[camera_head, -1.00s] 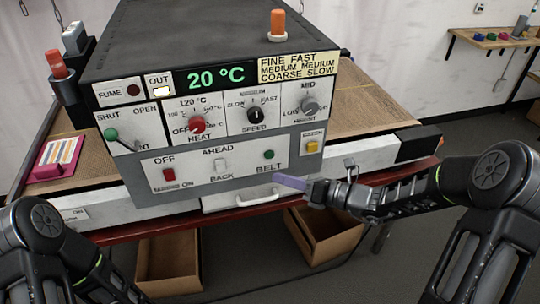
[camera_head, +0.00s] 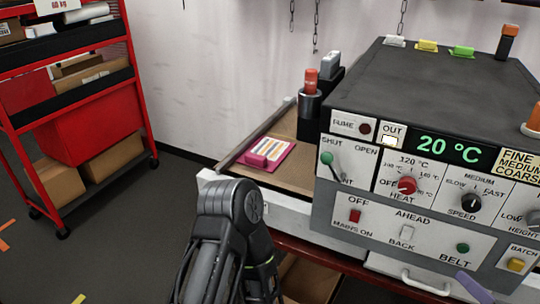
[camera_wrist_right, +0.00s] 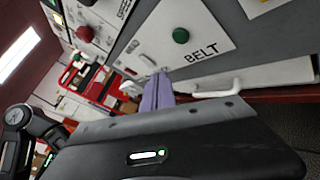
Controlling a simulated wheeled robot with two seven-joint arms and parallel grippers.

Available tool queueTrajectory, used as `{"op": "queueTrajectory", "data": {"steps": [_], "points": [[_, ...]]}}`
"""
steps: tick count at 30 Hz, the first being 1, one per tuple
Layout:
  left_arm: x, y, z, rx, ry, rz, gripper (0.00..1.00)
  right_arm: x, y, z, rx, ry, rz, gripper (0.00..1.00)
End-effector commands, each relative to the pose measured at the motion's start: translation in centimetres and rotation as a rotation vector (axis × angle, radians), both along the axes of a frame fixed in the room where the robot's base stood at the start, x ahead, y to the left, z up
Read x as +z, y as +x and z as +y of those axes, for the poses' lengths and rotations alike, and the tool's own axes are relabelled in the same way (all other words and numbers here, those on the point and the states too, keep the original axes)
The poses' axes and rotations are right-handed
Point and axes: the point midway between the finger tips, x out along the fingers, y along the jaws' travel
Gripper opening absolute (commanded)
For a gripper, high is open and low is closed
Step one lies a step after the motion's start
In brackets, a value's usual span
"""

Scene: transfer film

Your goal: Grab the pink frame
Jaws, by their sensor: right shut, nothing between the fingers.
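The pink frame (camera_head: 257,160) lies flat on the brown mesh belt (camera_head: 294,176) at the machine's left end, in the head view. It has a raised pink block at its near side and a sheet with coloured stripes on it. My left arm stands in front of and below it; its gripper is not in view. My right gripper (camera_head: 474,287) shows only as purple fingertips at the lower right, in front of the machine's panel and far from the frame. In the right wrist view its purple fingers (camera_wrist_right: 157,92) are together and empty, near the white handle.
The heating machine (camera_head: 440,100), with knobs and a 20 °C display, fills the right side. A dark cylinder with an orange top (camera_head: 310,105) stands behind the frame. A red shelf cart (camera_head: 90,110) with boxes stands left. Floor between cart and machine is clear.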

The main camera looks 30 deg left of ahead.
Motion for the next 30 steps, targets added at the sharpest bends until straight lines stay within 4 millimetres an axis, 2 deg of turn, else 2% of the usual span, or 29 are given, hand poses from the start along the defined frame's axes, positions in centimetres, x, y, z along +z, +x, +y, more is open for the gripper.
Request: {"op": "queueTrajectory", "data": {"steps": [13, 17, 20, 23, 26, 27, 30], "points": [[0.0, 0.0, 0.0, 0.000, 0.000, 0.000, 0.36, -0.1, 0.0, 0.0, 0.001, -0.002, 0.000, 0.00], [0.0, 0.0, 0.0, 0.000, 0.000, 0.000, 0.36, -1.7, -1.0, 1.1, 0.042, -0.050, 0.013, 0.00], [0.0, 0.0, 0.0, 0.000, 0.000, 0.000, 0.36, -5.2, -3.3, 3.2, 0.141, -0.163, 0.029, 0.00], [0.0, 0.0, 0.0, 0.001, 0.001, 0.001, 0.36, -10.8, -7.8, 6.0, 0.331, -0.361, 0.026, 0.00], [-0.1, 0.0, 0.0, 0.001, 0.001, 0.001, 0.36, -17.9, -14.9, 8.0, 0.642, -0.637, -0.051, 0.00], [-0.1, -0.1, 0.0, 0.001, 0.002, 0.002, 0.36, -20.6, -17.9, 8.3, 0.789, -0.753, -0.115, 0.00], [-0.1, -0.1, 0.0, 0.001, 0.002, 0.003, 0.36, -26.0, -23.9, 7.6, 1.164, -1.015, -0.370, 0.00]]}}
